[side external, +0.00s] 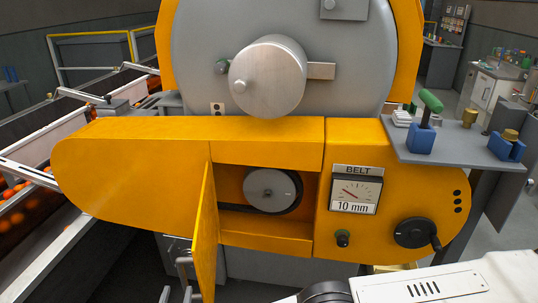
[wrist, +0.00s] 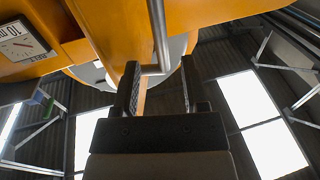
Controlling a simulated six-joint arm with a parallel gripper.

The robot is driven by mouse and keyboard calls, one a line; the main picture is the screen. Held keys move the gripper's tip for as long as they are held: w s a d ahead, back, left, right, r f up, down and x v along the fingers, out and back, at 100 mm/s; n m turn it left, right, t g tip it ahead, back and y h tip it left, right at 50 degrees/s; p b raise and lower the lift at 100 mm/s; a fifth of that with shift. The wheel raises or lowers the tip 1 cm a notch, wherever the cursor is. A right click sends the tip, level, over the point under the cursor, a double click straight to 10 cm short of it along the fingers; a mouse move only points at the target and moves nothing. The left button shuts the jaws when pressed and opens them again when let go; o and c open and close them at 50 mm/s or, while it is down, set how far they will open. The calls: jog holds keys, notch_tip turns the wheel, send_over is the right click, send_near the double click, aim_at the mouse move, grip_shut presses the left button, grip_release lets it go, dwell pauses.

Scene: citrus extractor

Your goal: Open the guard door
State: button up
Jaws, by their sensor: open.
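The guard door (side external: 205,240) is an orange panel on the front of the orange housing. It stands swung outward, seen nearly edge-on, at the left of an opening. A pulley (side external: 271,190) shows inside the opening. The door's grey bar handle (side external: 183,262) is on its left face, low down. In the wrist view the handle (wrist: 159,35) is a metal rod with a bent end. My gripper (wrist: 159,66) is open, with the handle's bent end between or just beyond its two dark fingers. I cannot tell whether a finger touches it.
A belt gauge (side external: 357,190) and a hand crank (side external: 415,233) are right of the opening. A grey shelf (side external: 460,145) with a green-handled tool juts out at the right. A conveyor (side external: 40,235) with oranges runs along the left. A large roller (side external: 268,76) projects above.

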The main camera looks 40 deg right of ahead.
jog(key=shift+v, duration=0.9)
